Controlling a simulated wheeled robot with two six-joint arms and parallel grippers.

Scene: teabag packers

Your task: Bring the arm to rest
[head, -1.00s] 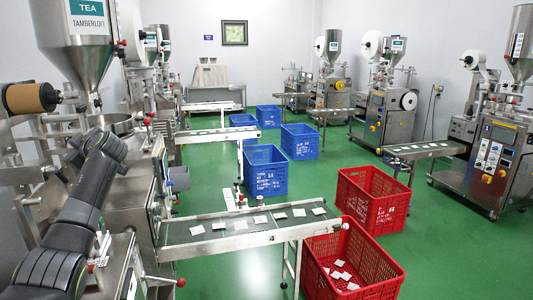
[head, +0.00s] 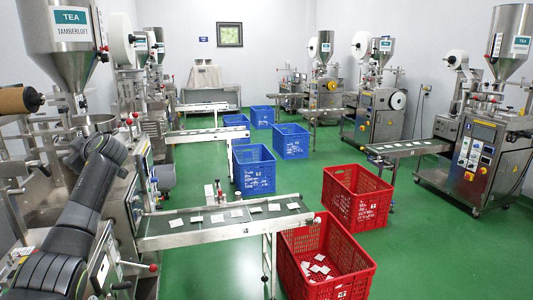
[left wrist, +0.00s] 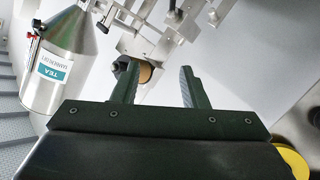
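My left arm (head: 75,215) comes in from the lower left in the head view, beside a teabag packing machine. Its gripper cannot be made out in that view. In the left wrist view my left gripper (left wrist: 158,85) has its two dark fingers apart. Nothing is held between them. A brown roll (left wrist: 145,73) and metal brackets show behind the fingers, and a TEA hopper (left wrist: 68,62) is at the left. My right gripper is in neither view.
The hopper (head: 65,42) and conveyor (head: 185,240) of the near machine are close to my left arm. A red crate (head: 290,265) holding several teabags stands at the conveyor's end; another red crate (head: 357,208) is behind it. Green floor (head: 430,250) is clear at right.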

